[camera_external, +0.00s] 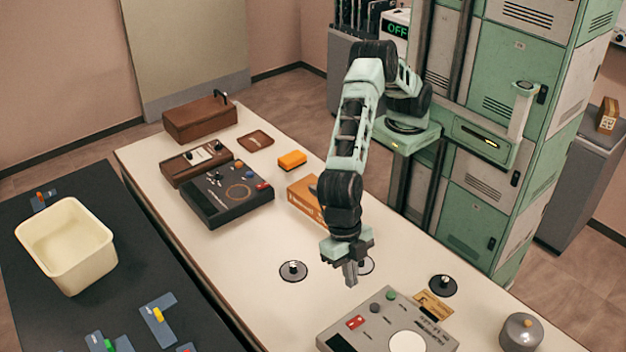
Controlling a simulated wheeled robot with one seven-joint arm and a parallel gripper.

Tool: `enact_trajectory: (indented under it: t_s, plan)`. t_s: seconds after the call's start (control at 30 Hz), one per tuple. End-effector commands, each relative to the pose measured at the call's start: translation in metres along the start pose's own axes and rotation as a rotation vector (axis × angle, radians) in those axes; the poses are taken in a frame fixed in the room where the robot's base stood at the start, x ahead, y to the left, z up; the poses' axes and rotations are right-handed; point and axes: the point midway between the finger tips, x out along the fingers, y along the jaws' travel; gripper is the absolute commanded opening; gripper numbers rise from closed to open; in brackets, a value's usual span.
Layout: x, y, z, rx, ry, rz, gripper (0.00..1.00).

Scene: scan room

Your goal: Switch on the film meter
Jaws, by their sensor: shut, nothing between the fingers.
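No readable label tells which device is the film meter. A grey console (345,325) stands at the front of the white table, with a red switch (356,322), a green button (390,294), grey knobs, a pale round disc (407,341) and a dark display strip; its lower part is cut off by the picture edge. A dark device (228,210) with knobs, a blue button and a red button stands further back, beside a brown box with a dial (190,172). My gripper (351,281) is shut and empty, pointing down above the table, just behind the grey console and apart from it.
Black round-based knobs (294,270) (443,286) stand on the white table. An orange block (292,159), an orange-brown box (304,197), a brown case (200,120) and a grey round pot (522,331) stand there too. A cream bin (68,245) sits on the dark table at left.

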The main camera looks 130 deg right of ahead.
Motion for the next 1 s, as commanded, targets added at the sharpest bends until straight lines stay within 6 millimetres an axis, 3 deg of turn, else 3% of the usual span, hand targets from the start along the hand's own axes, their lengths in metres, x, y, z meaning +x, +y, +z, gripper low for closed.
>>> enact_trajectory:
  t_s: [0.3,0.5,0.7,1.0]
  plan:
    - [0.065,-0.001,-0.001,0.000,-0.001,-0.004,0.00]
    - [0.096,0.001,0.005,0.001,-0.002,-0.002,0.00]
    - [0.113,0.003,0.010,0.001,0.000,-0.001,0.00]
    - [0.116,0.003,0.011,0.000,0.000,0.000,0.00]
